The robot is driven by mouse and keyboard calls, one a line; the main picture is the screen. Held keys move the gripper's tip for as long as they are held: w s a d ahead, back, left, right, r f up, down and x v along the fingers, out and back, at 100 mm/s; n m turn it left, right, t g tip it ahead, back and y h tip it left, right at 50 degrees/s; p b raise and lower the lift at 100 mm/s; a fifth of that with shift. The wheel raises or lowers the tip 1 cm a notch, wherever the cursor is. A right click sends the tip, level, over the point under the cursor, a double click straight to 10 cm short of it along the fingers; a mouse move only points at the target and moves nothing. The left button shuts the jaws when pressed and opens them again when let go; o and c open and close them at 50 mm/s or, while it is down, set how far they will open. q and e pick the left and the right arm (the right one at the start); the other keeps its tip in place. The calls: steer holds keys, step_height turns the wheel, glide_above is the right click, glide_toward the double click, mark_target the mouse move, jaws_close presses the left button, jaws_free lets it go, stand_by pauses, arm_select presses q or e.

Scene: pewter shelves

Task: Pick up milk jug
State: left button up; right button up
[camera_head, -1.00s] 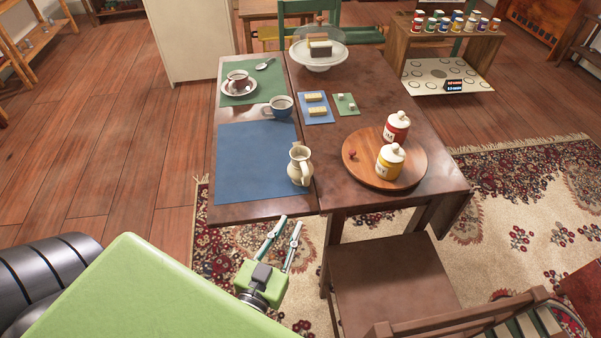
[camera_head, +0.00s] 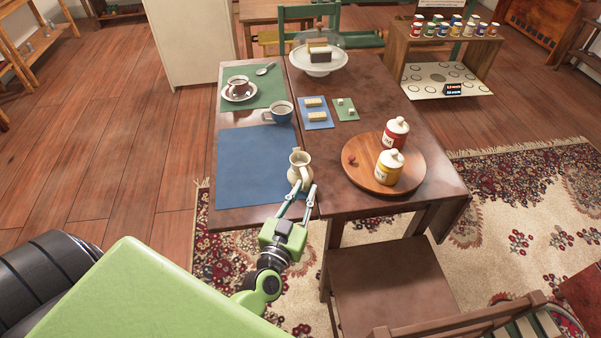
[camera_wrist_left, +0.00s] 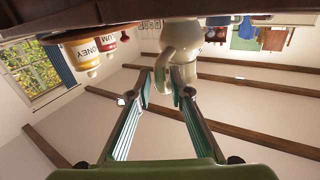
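The cream milk jug (camera_head: 298,160) stands upright on the table near its front edge, at the right edge of the blue placemat (camera_head: 258,163). My left gripper (camera_head: 303,194) is at the table's front edge, its fingers pointing at the jug. The fingers are apart. In the left wrist view, which looks upside down, the jug (camera_wrist_left: 183,42) is just beyond the fingertips (camera_wrist_left: 161,84). Its handle lines up with the gap between them; I cannot tell whether they touch it. My right gripper is not in view.
Right of the jug, a round wooden board (camera_head: 412,180) holds a red-labelled jar (camera_head: 394,135) and a yellow-labelled jar (camera_head: 388,168). A chair (camera_head: 385,285) is at the front right. The blue placemat is otherwise bare.

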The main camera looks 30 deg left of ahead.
mark_target(302, 178)
arm_select(q)
steer(key=shift+w+a, duration=0.2)
steer(key=shift+w, duration=1)
jaws_close()
steer(key=shift+r, duration=0.1)
